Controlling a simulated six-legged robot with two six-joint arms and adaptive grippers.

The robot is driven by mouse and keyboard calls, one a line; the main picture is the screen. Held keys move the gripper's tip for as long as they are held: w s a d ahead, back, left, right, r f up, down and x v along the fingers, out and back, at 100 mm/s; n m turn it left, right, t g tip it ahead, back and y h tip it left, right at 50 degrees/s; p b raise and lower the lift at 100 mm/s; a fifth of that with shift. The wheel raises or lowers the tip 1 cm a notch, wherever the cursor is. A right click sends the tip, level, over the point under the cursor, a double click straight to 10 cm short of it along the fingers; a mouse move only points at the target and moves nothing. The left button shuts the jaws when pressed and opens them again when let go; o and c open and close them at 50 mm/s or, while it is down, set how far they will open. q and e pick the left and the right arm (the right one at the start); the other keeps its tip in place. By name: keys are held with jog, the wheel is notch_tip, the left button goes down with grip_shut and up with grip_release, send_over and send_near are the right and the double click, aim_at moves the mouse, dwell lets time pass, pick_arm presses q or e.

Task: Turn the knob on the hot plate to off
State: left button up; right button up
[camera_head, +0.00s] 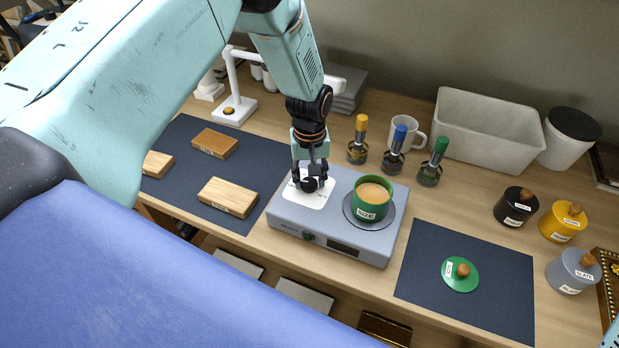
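The grey hot plate (285,214) stands in the middle of the wooden table. A white square dial face (318,203) is on the left of its top, with a dark knob (311,185) on it. My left gripper (311,178) points down over the dial, its fingers on either side of the knob. I cannot tell whether they grip it, and they hide part of the dial marks. A green pot (371,209) with tan contents stands on the round plate at the right. A small green round part (308,236) is on the front face. My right gripper is not in view.
Left, a dark mat (186,187) holds wooden blocks (228,197). Right, another dark mat (470,311) holds a green lid (460,275). Behind the plate are capped bottles (393,157), a mug (408,131) and a white bin (488,132). Lidded jars (516,207) stand at right.

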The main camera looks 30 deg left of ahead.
aim_at(309, 182)
pick_arm(q)
jog(key=o, duration=0.3)
jog(key=shift+s+f, duration=0.1)
jog(key=shift+s, duration=0.05)
notch_tip(309, 182, up, 12)
dwell(0.5)
